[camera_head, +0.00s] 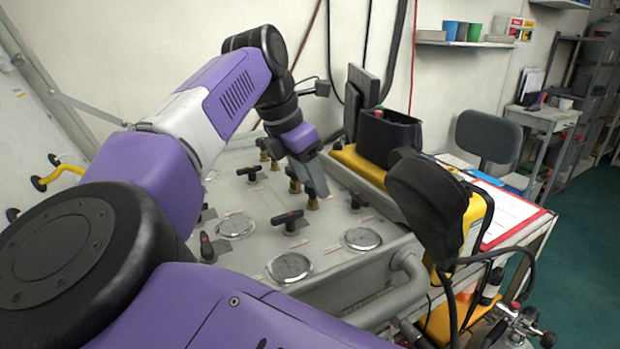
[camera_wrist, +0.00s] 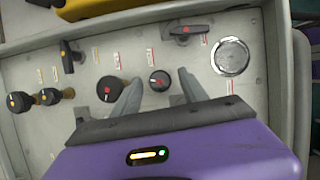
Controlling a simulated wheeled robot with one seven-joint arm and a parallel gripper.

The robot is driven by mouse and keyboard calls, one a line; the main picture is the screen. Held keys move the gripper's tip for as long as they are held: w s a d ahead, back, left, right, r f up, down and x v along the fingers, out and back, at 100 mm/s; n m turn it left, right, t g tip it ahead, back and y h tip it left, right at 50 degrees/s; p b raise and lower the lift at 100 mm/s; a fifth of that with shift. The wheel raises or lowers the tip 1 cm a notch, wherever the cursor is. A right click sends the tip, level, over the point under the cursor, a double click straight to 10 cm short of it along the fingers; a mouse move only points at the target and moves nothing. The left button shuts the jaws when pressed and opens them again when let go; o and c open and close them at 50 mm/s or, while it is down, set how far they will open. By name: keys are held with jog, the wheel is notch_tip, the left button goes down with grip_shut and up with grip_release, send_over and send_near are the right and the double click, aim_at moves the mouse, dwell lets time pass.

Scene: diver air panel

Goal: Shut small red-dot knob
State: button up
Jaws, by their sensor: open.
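The small black knob with a red dot (camera_wrist: 159,81) is on the grey panel in the wrist view. My gripper (camera_wrist: 160,88) is open, with one finger on each side of this knob in the picture. I cannot tell whether the fingers touch it or how far above the panel they are. A larger black knob with a red dot (camera_wrist: 109,89) sits just left of the left finger. In the head view my gripper (camera_head: 318,190) points down over the middle of the panel. I cannot pick out the small knob there.
A red-dot bar handle (camera_wrist: 187,30) and a round gauge (camera_wrist: 230,57) lie nearby. Another bar handle (camera_wrist: 68,57) and yellow-dot knobs (camera_wrist: 47,97) are to the left.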

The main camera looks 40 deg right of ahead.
grip_shut()
jog(key=shift+r+m+p, duration=0.1)
jog(key=shift+m+p, duration=0.2)
jog(key=m+g+p, duration=0.1)
jog(key=m+p, duration=0.1)
jog(key=shift+w+r+m+p, duration=0.1)
jog(key=shift+r+m+p, duration=0.05)
jog(key=shift+m+p, duration=0.15)
jog(key=m+g+y+p, duration=0.1)
jog(key=m+p, duration=0.1)
jog(key=m, duration=0.1)
jog(key=shift+m+p, duration=0.3)
jog(key=m+p, duration=0.1)
jog(key=m, duration=0.1)
jog(key=m+g+y+p, duration=0.1)
jog(key=m, duration=0.1)
jog(key=shift+w+d+y, duration=0.15)
jog(key=shift+y, duration=0.15)
jog(key=shift+f+m+g+y+p, duration=0.1)
jog(key=shift+m+g+y+p, duration=0.25)
jog(key=shift+m, duration=0.5)
jog(key=shift+f+m+g+y+p, duration=0.15)
jog(key=shift+m+p, duration=0.3)
jog(key=shift+m, duration=0.4)
